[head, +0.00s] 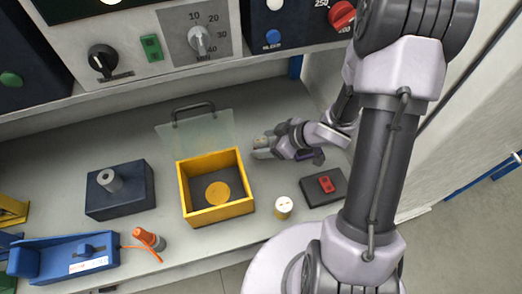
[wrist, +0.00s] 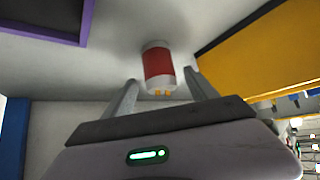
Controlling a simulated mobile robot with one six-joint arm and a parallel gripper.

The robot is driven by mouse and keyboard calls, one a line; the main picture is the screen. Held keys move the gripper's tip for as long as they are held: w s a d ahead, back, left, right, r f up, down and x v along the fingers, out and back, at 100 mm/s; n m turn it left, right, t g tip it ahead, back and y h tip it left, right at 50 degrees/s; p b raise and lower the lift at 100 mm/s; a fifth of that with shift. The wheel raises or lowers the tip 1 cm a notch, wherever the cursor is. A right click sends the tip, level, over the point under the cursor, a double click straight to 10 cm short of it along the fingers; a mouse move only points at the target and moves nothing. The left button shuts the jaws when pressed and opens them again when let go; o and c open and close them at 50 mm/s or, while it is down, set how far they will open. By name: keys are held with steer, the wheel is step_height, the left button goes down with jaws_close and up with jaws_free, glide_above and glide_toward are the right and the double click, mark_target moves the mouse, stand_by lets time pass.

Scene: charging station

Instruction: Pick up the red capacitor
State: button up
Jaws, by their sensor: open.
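The red capacitor (wrist: 158,64) shows in the wrist view as a small cylinder with a red band, pale ends and yellow pins at its lower end. It appears just ahead of and between the fingertips of my gripper (wrist: 161,80). The two fingers are apart, with the capacitor between their lines, and I see no clear contact. In the head view my gripper (head: 263,147) is low over the grey worktop, right of the yellow box. There the capacitor is hidden or too small to make out.
The open yellow box (head: 215,213) with a clear lid stands close left of my gripper. A white-topped cylinder (head: 284,208) and a dark block with a red switch (head: 323,187) stand nearer the front. A dark block with a grey post (head: 120,190) is farther left.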

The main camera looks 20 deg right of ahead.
mark_target(255, 145)
steer(key=b+x, duration=0.3)
steer(key=x, duration=0.2)
steer(key=shift+s+f, duration=0.15)
steer(key=shift+f, duration=0.05)
steer(key=shift+a, duration=0.1)
steer(key=shift+r, duration=0.15)
jaws_close()
